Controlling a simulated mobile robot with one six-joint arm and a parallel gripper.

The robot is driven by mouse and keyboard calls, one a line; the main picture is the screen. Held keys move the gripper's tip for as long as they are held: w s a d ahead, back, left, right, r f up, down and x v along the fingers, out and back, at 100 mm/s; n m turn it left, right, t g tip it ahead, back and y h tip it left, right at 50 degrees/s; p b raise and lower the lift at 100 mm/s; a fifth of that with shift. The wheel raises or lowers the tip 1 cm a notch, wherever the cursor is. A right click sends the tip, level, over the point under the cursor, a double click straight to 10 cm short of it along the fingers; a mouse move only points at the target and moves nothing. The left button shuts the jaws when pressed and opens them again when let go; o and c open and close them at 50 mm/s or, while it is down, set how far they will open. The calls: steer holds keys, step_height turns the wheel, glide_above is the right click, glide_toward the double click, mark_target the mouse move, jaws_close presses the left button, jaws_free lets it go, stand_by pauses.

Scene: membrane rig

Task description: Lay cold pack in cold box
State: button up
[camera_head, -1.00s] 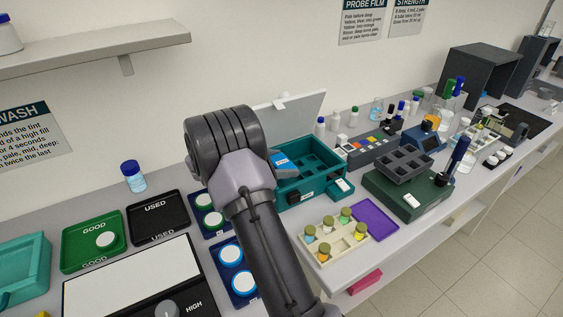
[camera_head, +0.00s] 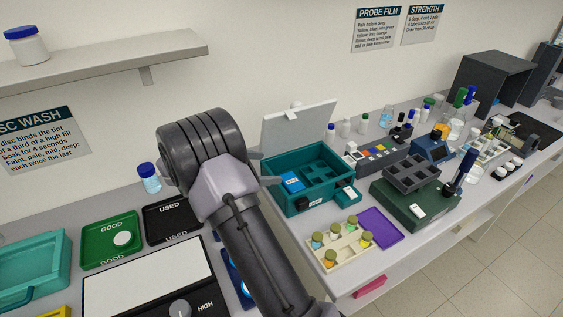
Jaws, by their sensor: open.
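The cold box (camera_head: 328,196) is a teal box with inner dividers, and its pale lid (camera_head: 302,127) stands open at the back. The cold pack (camera_head: 292,183), a small blue block with a paler top, sits inside the left part of the box. My gripper (camera_head: 267,168) is open, just left of the box's left wall, with its grey fingers apart and clear of the pack. My wrist and forearm hide part of the gripper and the bench in front of it.
A teal latch block (camera_head: 347,193) is at the box's front right. A rack of capped vials (camera_head: 345,261) and a purple tray (camera_head: 380,228) are in front. A dark green device (camera_head: 412,205) stands to the right. Green (camera_head: 110,238) and black trays lie left of my arm.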

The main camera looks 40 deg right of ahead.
steer(key=s+a+r+m+t+y, duration=0.3)
steer(key=s+a+r+m+y, duration=0.1)
steer(key=a, duration=0.7)
steer(key=s+a+r+m+t+y, duration=0.3)
steer(key=s+a+r+m+y, duration=0.2)
steer(key=s+a+m, duration=0.3)
steer(key=s+a+r+m+t+y, duration=0.4)
steer(key=s+a+m+y, duration=0.2)
steer(key=s+a, duration=0.5)
steer(key=a, duration=0.3)
steer(key=shift+a+r+m, duration=0.15)
steer(key=shift+a+m, duration=0.05)
steer(key=shift+m, duration=0.2)
